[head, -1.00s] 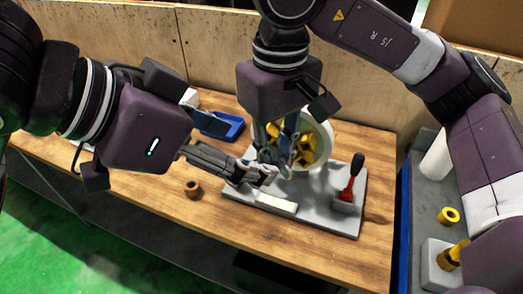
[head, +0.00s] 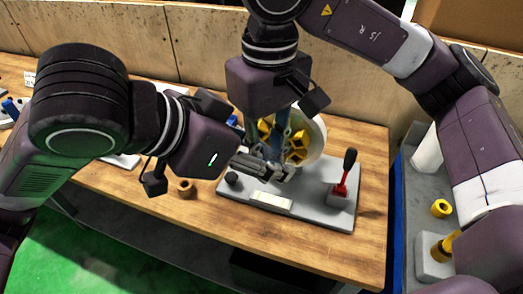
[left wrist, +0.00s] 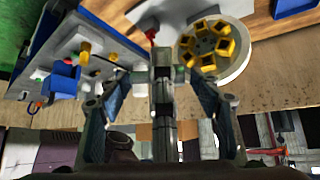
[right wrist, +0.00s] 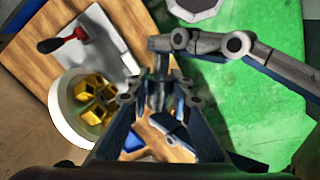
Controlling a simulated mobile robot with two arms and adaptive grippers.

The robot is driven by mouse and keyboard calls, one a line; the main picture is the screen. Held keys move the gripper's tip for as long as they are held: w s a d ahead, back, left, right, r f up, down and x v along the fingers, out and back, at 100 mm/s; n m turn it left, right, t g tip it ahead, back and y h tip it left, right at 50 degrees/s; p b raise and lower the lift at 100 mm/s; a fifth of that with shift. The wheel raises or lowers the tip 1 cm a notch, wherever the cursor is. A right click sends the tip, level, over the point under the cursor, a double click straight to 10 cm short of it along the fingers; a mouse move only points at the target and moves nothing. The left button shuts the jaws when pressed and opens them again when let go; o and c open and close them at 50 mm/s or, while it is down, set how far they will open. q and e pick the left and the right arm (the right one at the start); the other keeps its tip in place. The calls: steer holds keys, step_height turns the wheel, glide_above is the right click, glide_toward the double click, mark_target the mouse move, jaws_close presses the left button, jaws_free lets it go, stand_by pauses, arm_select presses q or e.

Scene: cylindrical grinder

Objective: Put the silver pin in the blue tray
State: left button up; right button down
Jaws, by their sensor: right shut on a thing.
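My right gripper (head: 283,150) points down above the grey fixture plate, in front of the white wheel. It is shut on a silvery piece, seemingly the silver pin (right wrist: 160,66), whose outline is hard to separate from the fingertips. My left gripper (head: 275,173) reaches in from the left, close to the right fingertips. Its fingers are spread apart in the left wrist view (left wrist: 163,105), with a grey upright shape between them that I cannot identify. The blue tray (head: 233,121) is mostly hidden behind my left wrist; a blue corner shows in the left wrist view (left wrist: 290,8).
The grey plate (head: 315,212) carries a red lever with a black knob (head: 345,170) and a white block (head: 271,201). The white wheel (head: 315,140) holds several yellow pieces. A brown ring (head: 185,187) lies on the table. The wooden front right is clear.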

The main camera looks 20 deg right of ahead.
arm_select(q)
steer(key=c, duration=0.8)
arm_select(e)
steer(key=c, duration=1.7)
jaws_free()
steer(key=shift+o, duration=0.2)
